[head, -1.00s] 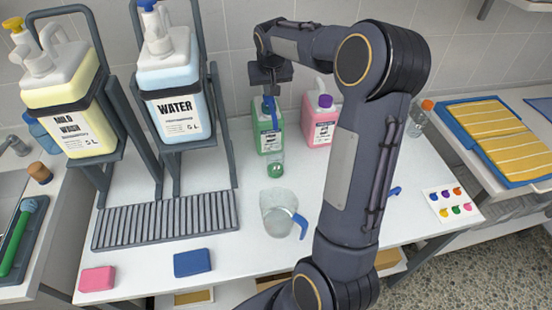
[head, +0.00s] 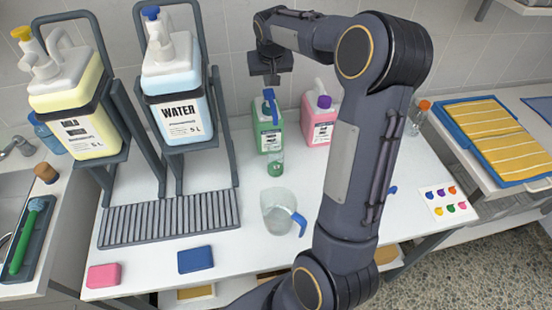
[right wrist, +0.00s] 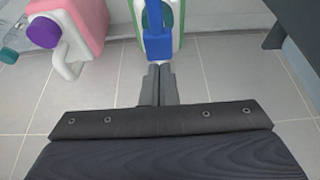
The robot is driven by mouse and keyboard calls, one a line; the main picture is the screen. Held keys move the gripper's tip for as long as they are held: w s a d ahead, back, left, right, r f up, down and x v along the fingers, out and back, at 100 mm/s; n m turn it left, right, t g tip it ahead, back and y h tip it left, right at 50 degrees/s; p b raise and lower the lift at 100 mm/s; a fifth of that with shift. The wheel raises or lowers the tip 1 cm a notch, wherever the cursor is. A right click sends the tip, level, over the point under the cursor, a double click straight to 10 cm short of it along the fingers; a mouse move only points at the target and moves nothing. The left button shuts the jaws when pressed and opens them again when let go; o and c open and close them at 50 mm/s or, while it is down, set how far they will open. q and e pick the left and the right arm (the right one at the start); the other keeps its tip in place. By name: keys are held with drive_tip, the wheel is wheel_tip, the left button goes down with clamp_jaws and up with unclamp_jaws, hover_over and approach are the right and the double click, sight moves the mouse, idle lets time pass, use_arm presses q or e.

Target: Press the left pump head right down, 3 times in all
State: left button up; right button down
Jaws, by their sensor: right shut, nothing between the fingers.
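A green jug (head: 260,136) with a blue pump head (head: 270,97) stands at the back of the white bench, left of a pink jug (head: 318,130) with a purple top (head: 324,101). My right gripper (head: 272,81) is shut and empty, just above the blue pump head, with a small gap visible. In the right wrist view the shut fingertips (right wrist: 158,68) point at the blue pump head (right wrist: 159,46), and the pink jug (right wrist: 88,20) is at upper left. A small clear vessel (head: 275,162) with green liquid stands in front of the green jug. My left gripper is out of view.
A clear pitcher (head: 278,210) with a blue handle stands in front. Mold Wash (head: 88,128) and Water (head: 180,112) jugs sit in racks at left, behind a grey ribbed tray (head: 160,220). Blue (head: 196,260) and pink (head: 103,275) sponges lie at the front edge.

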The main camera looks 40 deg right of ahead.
sight(269, 92)
drive_tip(key=shift+f, duration=0.15)
drive_tip(key=shift+f+b, duration=1.85)
drive_tip(key=shift+f, duration=0.4)
drive_tip(key=shift+r, duration=0.15)
drive_tip(key=shift+r+p, duration=1.85)
drive_tip(key=shift+r, duration=0.4)
wheel_tip(269, 92, up, 6)
drive_tip(key=p, duration=0.4)
drive_tip(key=shift+p, duration=0.35)
